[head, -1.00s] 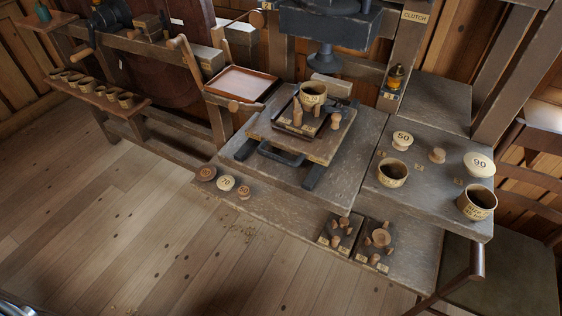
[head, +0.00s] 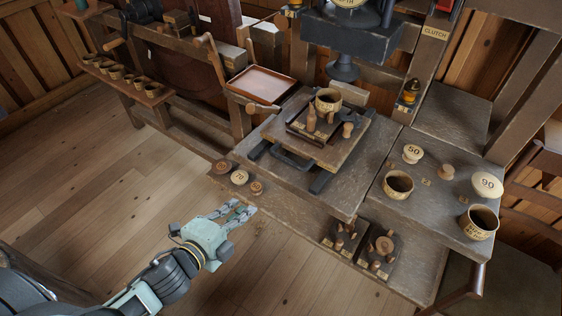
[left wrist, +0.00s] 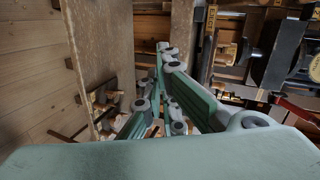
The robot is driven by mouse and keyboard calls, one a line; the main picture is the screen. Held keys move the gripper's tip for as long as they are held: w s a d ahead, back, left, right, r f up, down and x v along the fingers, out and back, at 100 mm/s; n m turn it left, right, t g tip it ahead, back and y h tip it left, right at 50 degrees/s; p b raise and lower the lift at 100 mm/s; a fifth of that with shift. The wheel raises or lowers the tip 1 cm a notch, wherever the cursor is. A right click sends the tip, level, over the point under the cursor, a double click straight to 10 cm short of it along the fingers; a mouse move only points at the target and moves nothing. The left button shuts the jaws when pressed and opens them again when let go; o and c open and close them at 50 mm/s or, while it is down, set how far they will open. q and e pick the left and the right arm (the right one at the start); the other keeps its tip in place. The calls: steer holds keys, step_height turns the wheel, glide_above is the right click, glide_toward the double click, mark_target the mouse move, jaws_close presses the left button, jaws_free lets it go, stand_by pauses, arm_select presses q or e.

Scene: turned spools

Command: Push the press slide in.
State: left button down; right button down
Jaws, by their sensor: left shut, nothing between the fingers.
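The press slide (head: 326,156) is a wooden board on dark rails, with a dark handle (head: 291,161) on its front edge. It sits on the grey bench (head: 375,170), drawn out in front of the press (head: 350,38). A dark tray on it carries a cup (head: 327,100) and wooden pegs. My left gripper (head: 246,211) is shut and empty, over the floor to the lower left of the slide handle and apart from it. In the left wrist view its fingers (left wrist: 168,55) are together. My right gripper is not in view.
Round tokens (head: 239,177) lie on the lower front ledge. Two dark peg holders (head: 377,250) stand at its right. Cups (head: 478,221) and numbered knobs stand on the right bench. A reddish tray (head: 262,84) lies behind left. The floor at left is open.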

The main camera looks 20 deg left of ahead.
arm_select(q)
steer(key=d+r+m+t+h, duration=0.1)
steer(key=d+r+m, duration=0.15)
steer(key=r, duration=0.55)
steer(key=p, duration=0.4)
glide_toward(304, 140)
steer(key=shift+s+a+f, duration=0.25)
steer(key=shift+s+f, duration=0.15)
steer(key=shift+f, duration=0.15)
steer(key=shift+s+a+f, duration=0.2)
steer(key=shift+s+f, duration=0.2)
steer(key=shift+f, duration=0.15)
steer(key=x, duration=0.3)
steer(key=r+x, duration=0.1)
steer(key=x, duration=0.2)
steer(key=r+x, duration=0.1)
steer(key=x, duration=0.2)
steer(key=shift+w+d+b, duration=0.1)
steer(key=shift+d+b, duration=0.15)
steer(key=shift+b, duration=0.1)
steer(key=shift+r, duration=0.2)
steer(key=shift+h, duration=0.3)
steer(key=shift+a+r, duration=0.1)
